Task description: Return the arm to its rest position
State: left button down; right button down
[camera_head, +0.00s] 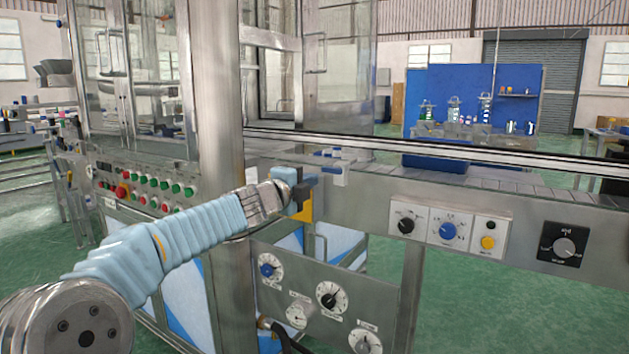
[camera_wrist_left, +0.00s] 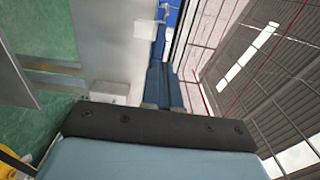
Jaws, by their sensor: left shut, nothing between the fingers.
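My left arm (camera_head: 165,245) comes in from the lower left of the head view, in a light blue sleeve. It reaches toward the front of the steel machine. My left gripper (camera_head: 318,180) is at its end, in front of the machine's front rail, near a small white and blue block (camera_head: 335,173). Whether it touches the block cannot be told. In the left wrist view the dark gripper base crosses the lower part, with the two blue-grey fingers (camera_wrist_left: 162,88) close together beyond it. The gripper is shut with nothing held. My right gripper is not in view.
A button panel (camera_head: 145,193) with red and green buttons lies left of the steel post (camera_head: 215,100). Knob panels (camera_head: 450,230) sit on the front right, and a dial panel (camera_head: 325,300) sits below. A conveyor (camera_head: 470,175) runs behind. Green floor is open at lower right.

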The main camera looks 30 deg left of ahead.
pick_arm(q)
jog(key=s, duration=0.6)
jog(key=w+d+f+n+g+h, duration=0.1)
jog(key=w+d+f+n, duration=0.15)
jog(key=f, duration=0.55)
jog(key=w+d+f+n+g, duration=0.1)
jog(key=d+f+g, duration=0.15)
jog(key=f, duration=0.45)
jog(key=w+d+f+n+g+h, duration=0.1)
jog(key=d+f+n, duration=0.15)
jog(key=f, duration=0.55)
jog(key=s+d+f+n+g, duration=0.2)
jog(key=d+f+n, duration=0.15)
jog(key=f, duration=0.65)
jog(key=s+d+f+n+g, duration=0.2)
jog(key=d+f, duration=0.3)
jog(key=f, duration=0.5)
jog(key=s+d+f+n+g, duration=0.3)
jog(key=s+f, duration=0.4)
jog(key=s, duration=0.2)
jog(key=s+d+f+n+g, duration=0.3)
jog(key=s+f, duration=0.5)
jog(key=s, duration=0.1)
jog(key=s+d+f+n+g, duration=0.3)
jog(key=s+f, duration=0.4)
jog(key=s, duration=0.3)
jog(key=shift+f+h, duration=0.3)
jog(key=shift+f, duration=0.1)
jog(key=shift+w, duration=0.1)
